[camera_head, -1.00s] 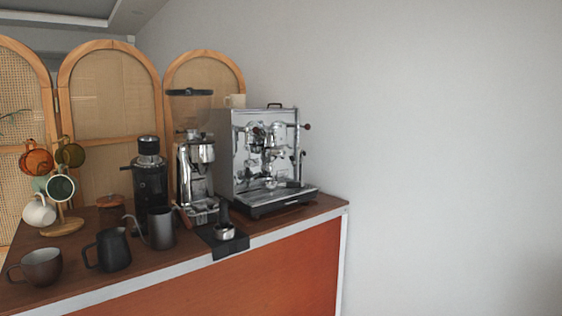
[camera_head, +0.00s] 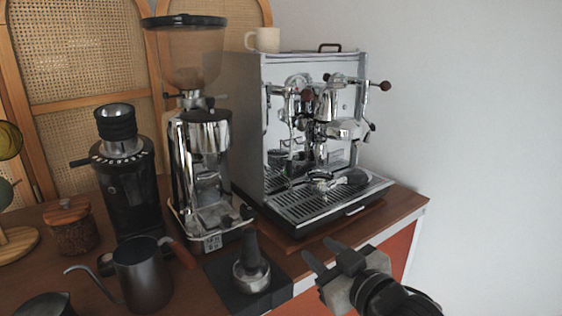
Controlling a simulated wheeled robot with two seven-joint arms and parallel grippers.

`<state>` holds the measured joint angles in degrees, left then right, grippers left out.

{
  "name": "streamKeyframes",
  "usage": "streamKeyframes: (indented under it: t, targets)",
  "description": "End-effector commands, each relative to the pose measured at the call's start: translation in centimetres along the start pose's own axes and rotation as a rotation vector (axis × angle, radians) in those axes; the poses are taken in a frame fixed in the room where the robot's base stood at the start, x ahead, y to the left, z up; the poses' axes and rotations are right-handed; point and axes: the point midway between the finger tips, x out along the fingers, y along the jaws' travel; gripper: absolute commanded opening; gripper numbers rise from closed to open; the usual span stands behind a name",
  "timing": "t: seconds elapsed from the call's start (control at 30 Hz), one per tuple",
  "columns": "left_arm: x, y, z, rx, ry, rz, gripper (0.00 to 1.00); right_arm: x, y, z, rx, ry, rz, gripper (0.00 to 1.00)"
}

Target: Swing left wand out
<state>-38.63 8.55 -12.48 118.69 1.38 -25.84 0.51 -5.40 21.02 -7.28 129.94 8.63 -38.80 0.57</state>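The chrome espresso machine (camera_head: 262,130) stands on the brown cart top, its front turned to the right. Its left wand (camera_head: 290,128) is a thin metal tube hanging down at the left part of the front, close to the machine's face. My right gripper (camera_head: 326,262) is at the bottom of the view, in front of the cart's edge and below the drip tray (camera_head: 320,200). Its two fingers are apart with nothing between them. It does not touch the wand. My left gripper is out of view.
A portafilter lies on the drip tray. A grinder (camera_head: 205,130) stands left of the machine. A dark kettle (camera_head: 142,275) is further left. Right of the machine is open.

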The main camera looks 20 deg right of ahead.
Motion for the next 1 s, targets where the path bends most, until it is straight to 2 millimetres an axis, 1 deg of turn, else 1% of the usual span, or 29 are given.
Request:
streamKeyframes:
  t: [0.03,0.1,0.2,0.27,0.37,0.47,0.8,0.9,1.0]
  targets:
    - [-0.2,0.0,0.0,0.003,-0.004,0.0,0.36,0.2,1.3,-3.4,-0.034,0.054,0.016,0.34]
    - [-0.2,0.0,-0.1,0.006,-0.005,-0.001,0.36,0.3,2.4,-6.3,-0.061,0.099,0.03,0.34]
    - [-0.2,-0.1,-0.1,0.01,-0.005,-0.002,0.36,0.2,3.3,-8.6,-0.082,0.135,0.044,0.34]
    - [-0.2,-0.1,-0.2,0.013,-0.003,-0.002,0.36,0.5,3.5,-9.1,-0.086,0.142,0.047,0.34]
    - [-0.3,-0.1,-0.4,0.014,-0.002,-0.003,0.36,1.7,3.6,-9.3,-0.085,0.142,0.047,0.34]
    - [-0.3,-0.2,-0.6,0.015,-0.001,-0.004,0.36,3.5,3.7,-9.6,-0.085,0.141,0.047,0.34]
    - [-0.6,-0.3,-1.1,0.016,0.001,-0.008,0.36,10.8,3.9,-10.7,-0.084,0.14,0.047,0.34]
    - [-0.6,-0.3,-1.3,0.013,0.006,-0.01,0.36,12.7,4.0,-10.8,-0.085,0.139,0.046,0.34]
    - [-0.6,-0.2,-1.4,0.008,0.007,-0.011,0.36,14.1,4.0,-11.0,-0.085,0.14,0.046,0.34]
